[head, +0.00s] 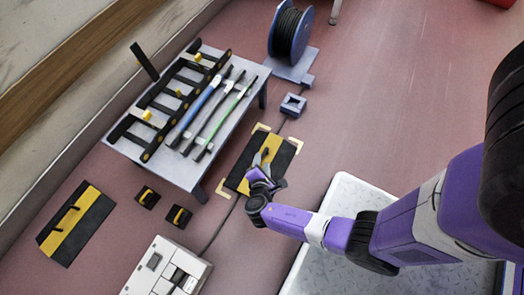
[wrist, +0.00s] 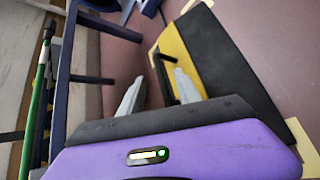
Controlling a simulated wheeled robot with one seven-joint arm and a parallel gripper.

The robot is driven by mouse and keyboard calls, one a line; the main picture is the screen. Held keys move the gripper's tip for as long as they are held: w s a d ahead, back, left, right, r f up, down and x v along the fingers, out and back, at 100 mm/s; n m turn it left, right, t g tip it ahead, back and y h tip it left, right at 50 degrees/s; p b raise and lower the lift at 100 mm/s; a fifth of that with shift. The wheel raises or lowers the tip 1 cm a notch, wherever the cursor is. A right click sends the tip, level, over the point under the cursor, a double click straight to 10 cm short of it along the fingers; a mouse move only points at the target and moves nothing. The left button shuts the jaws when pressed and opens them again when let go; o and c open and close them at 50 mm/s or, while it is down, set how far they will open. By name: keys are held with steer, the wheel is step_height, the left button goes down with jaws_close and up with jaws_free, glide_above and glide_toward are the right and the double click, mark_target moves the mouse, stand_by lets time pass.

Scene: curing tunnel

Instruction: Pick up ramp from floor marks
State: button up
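The ramp (head: 240,173) is a black plate with a yellow stripe and a black handle. It lies on the floor between pale yellow corner marks (head: 222,189). In the wrist view the ramp (wrist: 230,75) fills the upper right, with its handle (wrist: 163,80) standing up from the stripe. My gripper (head: 268,168) is over the ramp. In the wrist view my gripper (wrist: 160,77) has its two grey fingers apart, with the handle showing between them, nearer the right finger. I cannot tell whether a finger touches it. The purple gripper body hides the ramp's near part.
A similar striped plate (head: 57,240) lies at the left, near two small black-and-yellow blocks (head: 148,197). A grey table (head: 184,175) with a rack and coloured bars stands beside the ramp. A cable reel (head: 290,35) stands behind. Open floor (head: 400,100) lies to the right.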

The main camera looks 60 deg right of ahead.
steer(key=b+x, duration=0.2)
steer(key=x, duration=0.2)
steer(key=shift+w+f+b, duration=0.1)
steer(key=shift+f+b, duration=0.2)
steer(key=shift+b, duration=0.05)
steer(key=shift+w+d, duration=0.15)
steer(key=shift+d, duration=0.1)
jaws_close()
stand_by(0.9)
steer(key=shift+r, duration=0.1)
